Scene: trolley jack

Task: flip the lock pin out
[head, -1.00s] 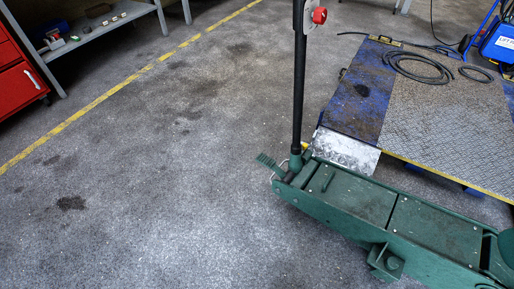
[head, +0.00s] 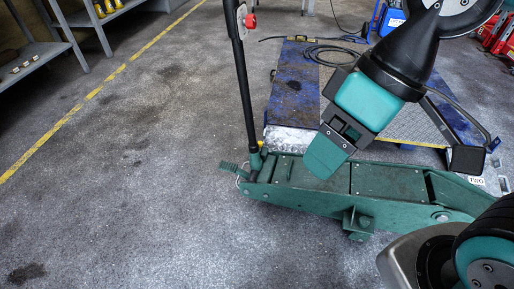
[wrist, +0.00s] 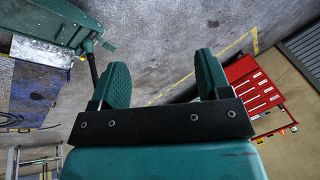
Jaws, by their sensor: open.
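The green trolley jack (head: 310,185) stands on the floor, its black handle (head: 243,90) rising upright with a slight tilt from a green socket (head: 256,160) at its left end. A thin pale wire-like piece (head: 241,179) shows beside the socket; I cannot tell whether it is the lock pin. A red knob (head: 250,20) sits near the handle's top. My gripper (head: 328,158) appears in front of the jack's body, right of the handle. In the wrist view my gripper (wrist: 160,78) is open and empty, its two green fingers apart. The jack (wrist: 50,20) is at the upper left there.
A blue lift platform (head: 295,85) with a coiled black hose (head: 330,55) lies behind the jack. Grey shelving (head: 85,18) stands at the upper left. A red tool cabinet (wrist: 258,90) shows in the wrist view. The floor left of the jack is clear.

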